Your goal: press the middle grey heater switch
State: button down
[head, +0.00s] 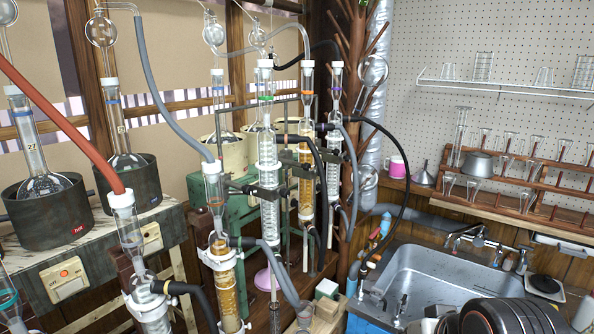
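Two dark grey heaters stand on the bench at the left: a nearer one (40,222) with a red "hot" label, and a farther one (130,190). Each holds a round glass flask. A cream switch plate (65,278) with an orange-red button sits on the bench front below the nearer heater. Another cream switch plate (152,238) sits below the farther heater; its button is too small to make out. I cannot tell from this view which switch is the middle one. My gripper is not in view.
Tall glass condensers (268,190) with hoses stand right of the switches. A red-brown hose (60,118) crosses in front of the heaters, and a glass column (130,240) stands close before the farther switch. A metal sink (440,285) is at the right.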

aim_at(65, 291)
jog(key=u, duration=1.65)
jog(key=j, duration=0.45)
jog(key=i+j, duration=0.15)
jog(key=j, duration=0.3)
jog(key=u, duration=0.05)
